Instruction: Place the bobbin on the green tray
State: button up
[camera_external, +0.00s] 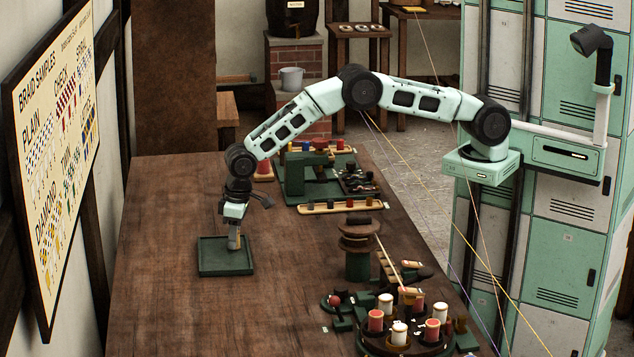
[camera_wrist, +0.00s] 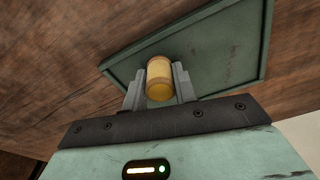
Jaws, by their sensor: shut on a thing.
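The green tray (camera_external: 212,268) lies flat on the left part of the wooden table, and its rim and floor fill the upper part of the wrist view (camera_wrist: 225,65). My gripper (camera_external: 234,243) points down over the tray, near its right side in the external view. It is shut on the bobbin, a small yellow-tan cylinder (camera_wrist: 160,80) between the two grey fingers in the wrist view. In the external view the bobbin is too small to make out clearly. I cannot tell whether its lower end touches the tray floor.
A braiding machine with several red and white bobbins (camera_external: 400,334) stands at the table's front right. A brown spool on a green stand (camera_external: 359,255) is right of the tray. A wooden rack (camera_external: 340,207) and green machine (camera_external: 305,178) are behind. The table around the tray is clear.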

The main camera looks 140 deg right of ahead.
jog(key=o, duration=1)
jog(key=shift+f, duration=0.15)
jog(key=shift+c, duration=0.2)
notch_tip(320, 180, up, 12)
jog(key=a+b, duration=0.1)
jog(key=shift+s+a, duration=0.15)
jog(key=shift+s, duration=0.2)
